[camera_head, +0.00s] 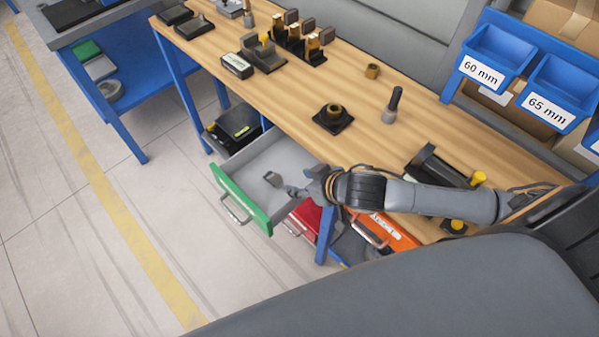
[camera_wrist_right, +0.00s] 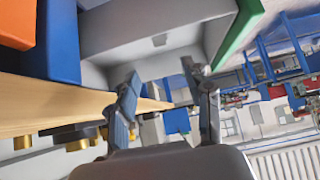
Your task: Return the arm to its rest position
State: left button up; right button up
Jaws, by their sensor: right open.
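My right arm (camera_head: 430,198) reaches in from the right, across the front edge of the workbench. Its gripper (camera_head: 284,186) is over the open drawer with the green front (camera_head: 240,200). In the right wrist view the two fingers (camera_wrist_right: 163,82) stand apart with nothing between them. I cannot tell what that patch is. My left gripper is not in view.
The wooden bench (camera_head: 310,110) holds a black fixture with a brass ring (camera_head: 333,116), a dark-handled tool (camera_head: 392,105) and a brass bushing (camera_head: 372,71). Blue bins (camera_head: 497,55) stand at the back right. Red (camera_head: 306,218) and orange (camera_head: 385,230) drawer fronts are beside the green one.

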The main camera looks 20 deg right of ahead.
jog(key=s+d+f+m+g+h, duration=0.1)
jog(key=s+g, duration=0.2)
jog(key=s, duration=0.5)
jog(key=s+d+f+m+g+h, duration=0.1)
jog(key=s+g+h, duration=0.1)
jog(key=s, duration=0.6)
notch_tip(320, 180, down, 25)
jog(key=s+g, duration=0.1)
jog(key=s+d+f+g, duration=0.1)
jog(key=s+d+f, duration=0.2)
jog(key=s+f, duration=1.3)
jog(key=shift+s+d+f, duration=0.15)
jog(key=shift+s+f, duration=0.1)
jog(key=shift+s, duration=0.45)
